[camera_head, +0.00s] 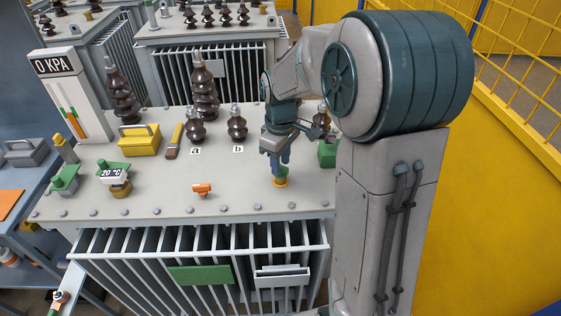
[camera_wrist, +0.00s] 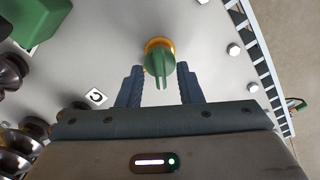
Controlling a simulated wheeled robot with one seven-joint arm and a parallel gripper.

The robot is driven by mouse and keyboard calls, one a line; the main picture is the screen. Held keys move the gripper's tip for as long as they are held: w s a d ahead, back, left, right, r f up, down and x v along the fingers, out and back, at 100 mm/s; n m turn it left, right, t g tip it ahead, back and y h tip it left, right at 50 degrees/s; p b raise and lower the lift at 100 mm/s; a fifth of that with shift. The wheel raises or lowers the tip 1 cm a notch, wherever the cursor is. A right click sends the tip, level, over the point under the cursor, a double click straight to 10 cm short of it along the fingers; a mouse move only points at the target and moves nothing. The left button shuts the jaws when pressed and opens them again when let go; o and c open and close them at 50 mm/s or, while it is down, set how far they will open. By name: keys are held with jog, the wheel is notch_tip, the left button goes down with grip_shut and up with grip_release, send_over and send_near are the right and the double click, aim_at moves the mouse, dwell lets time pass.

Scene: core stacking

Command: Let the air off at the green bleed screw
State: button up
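The green bleed screw (camera_wrist: 160,62) sits on a round orange-yellow base on the grey tank lid. In the wrist view it lies between the two fingertips of my gripper (camera_wrist: 160,72), with a small gap on each side. My gripper is open. In the head view my gripper (camera_head: 280,162) points down at the lid's right part, right above the orange-yellow base (camera_head: 280,183); the green part is mostly hidden behind the fingers. The gauge panel (camera_head: 62,90) at the left reads 0 KPA.
Bushings marked a (camera_head: 195,127) and b (camera_head: 237,125) stand behind. A green block (camera_head: 327,153) stands behind right. Bolts line the lid's edge.

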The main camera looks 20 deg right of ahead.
jog(key=shift+f, duration=0.25)
grip_shut()
jog(key=shift+m, duration=0.3)
jog(key=m, duration=1)
jog(key=shift+m, duration=0.3)
dwell(0.3)
